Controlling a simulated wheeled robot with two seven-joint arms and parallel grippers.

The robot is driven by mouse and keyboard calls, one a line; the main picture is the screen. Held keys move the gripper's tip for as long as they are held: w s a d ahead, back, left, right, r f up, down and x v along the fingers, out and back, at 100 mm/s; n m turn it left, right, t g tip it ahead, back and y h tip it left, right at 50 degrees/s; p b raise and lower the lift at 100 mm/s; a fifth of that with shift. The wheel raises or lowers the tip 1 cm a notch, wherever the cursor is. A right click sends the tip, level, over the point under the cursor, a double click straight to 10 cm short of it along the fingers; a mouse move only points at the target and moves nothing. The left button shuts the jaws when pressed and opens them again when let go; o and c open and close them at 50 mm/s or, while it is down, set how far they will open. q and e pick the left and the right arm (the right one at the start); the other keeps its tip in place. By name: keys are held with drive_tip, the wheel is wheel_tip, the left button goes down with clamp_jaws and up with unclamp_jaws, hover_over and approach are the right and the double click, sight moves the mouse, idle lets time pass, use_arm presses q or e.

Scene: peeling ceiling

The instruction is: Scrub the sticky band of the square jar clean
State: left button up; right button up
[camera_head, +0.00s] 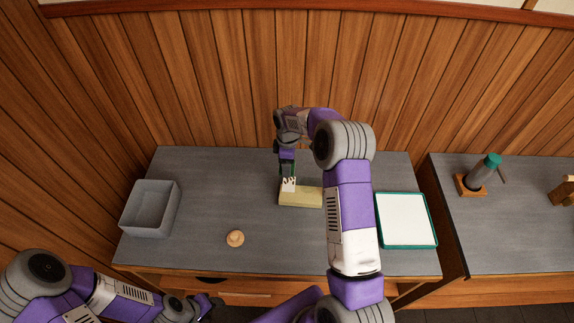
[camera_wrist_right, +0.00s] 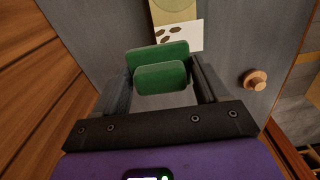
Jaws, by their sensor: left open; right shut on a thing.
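The square jar (camera_head: 308,197) is a pale yellow block lying on the grey table, with a white band (camera_head: 289,185) at its left end. In the right wrist view the white band (camera_wrist_right: 181,37) carries several brown spots. My right gripper (camera_wrist_right: 160,85) is shut on a green pad (camera_wrist_right: 162,72). In the head view the right gripper (camera_head: 287,165) points down just above the white band. I cannot tell whether the pad touches it. My left gripper (camera_head: 207,304) is open and empty, low at the table's front edge, and small in view.
A grey open bin (camera_head: 150,226) stands at the left. A round wooden knob (camera_head: 235,239) lies front left of the jar. A white tray with a green rim (camera_head: 405,219) lies at the right.

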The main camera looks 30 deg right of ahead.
drive_tip(key=f+b, duration=0.1)
drive_tip(key=f, duration=0.1)
drive_tip(key=f+b, duration=0.1)
drive_tip(key=f, duration=0.1)
drive_tip(key=shift+s+a, duration=0.15)
drive_tip(key=shift+s, duration=0.05)
drive_tip(key=shift+s+a+r+b, duration=0.1)
drive_tip(key=shift+s+a+b, duration=0.05)
drive_tip(key=shift+s+a, duration=0.55)
drive_tip(key=shift+s+a+r+b, duration=0.1)
drive_tip(key=shift+s+a, duration=0.3)
drive_tip(key=shift+s, duration=0.45)
drive_tip(key=shift+s+a+r+b, duration=0.1)
drive_tip(key=shift+s+a+b, duration=0.05)
drive_tip(key=shift+s+a, duration=0.55)
drive_tip(key=shift+s+d, duration=0.1)
drive_tip(key=shift+d, duration=0.05)
drive_tip(key=o, duration=1.1)
drive_tip(key=c, duration=1.1)
